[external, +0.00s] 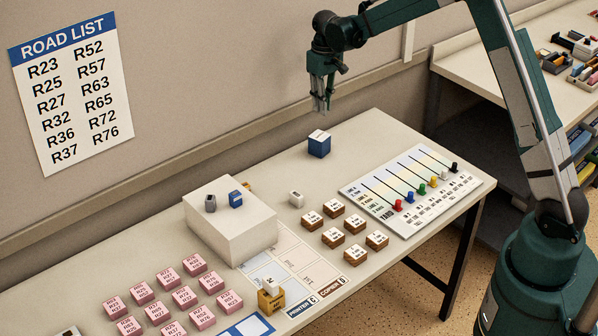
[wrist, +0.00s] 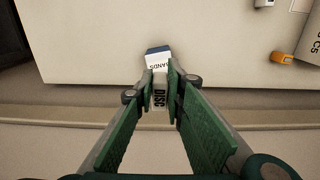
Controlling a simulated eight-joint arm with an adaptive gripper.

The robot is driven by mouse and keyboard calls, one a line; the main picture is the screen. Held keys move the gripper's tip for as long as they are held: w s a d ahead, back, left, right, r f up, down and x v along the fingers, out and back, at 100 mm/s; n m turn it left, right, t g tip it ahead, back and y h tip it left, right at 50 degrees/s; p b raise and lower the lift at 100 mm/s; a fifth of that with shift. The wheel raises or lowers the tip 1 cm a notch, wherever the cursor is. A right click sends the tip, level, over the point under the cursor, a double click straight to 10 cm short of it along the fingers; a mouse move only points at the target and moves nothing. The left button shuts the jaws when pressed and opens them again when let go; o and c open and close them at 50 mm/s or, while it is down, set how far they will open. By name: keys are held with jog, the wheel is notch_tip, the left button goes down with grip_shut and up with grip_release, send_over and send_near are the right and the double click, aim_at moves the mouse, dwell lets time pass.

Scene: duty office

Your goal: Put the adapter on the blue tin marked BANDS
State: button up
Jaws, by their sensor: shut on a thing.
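The blue tin (external: 319,149) stands alone at the back edge of the table, with a white label on top. In the wrist view its label reads BANDS and its blue side (wrist: 157,49) shows beyond my fingertips. My gripper (external: 322,106) points down above the tin, with a clear gap below it. I cannot tell for sure that this piece is the adapter. In the external view it is hardly visible between the fingers.
A white box (external: 232,232) bears a grey piece (external: 210,203) and a blue piece (external: 236,199). A small white piece (external: 296,198), brown blocks (external: 330,238), pink blocks (external: 185,297) and a yard board (external: 410,190) lie on the table. The table around the tin is clear.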

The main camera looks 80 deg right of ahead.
jog(key=shift+f, duration=2.9)
jog(key=shift+f, duration=0.15)
jog(key=shift+f, duration=1.7)
jog(key=shift+f, duration=0.15)
jog(key=o, duration=0.8)
jog(key=shift+c, duration=0.2)
jog(key=shift+r, duration=0.2)
notch_tip(320, 180, up, 12)
jog(key=shift+a, duration=0.1)
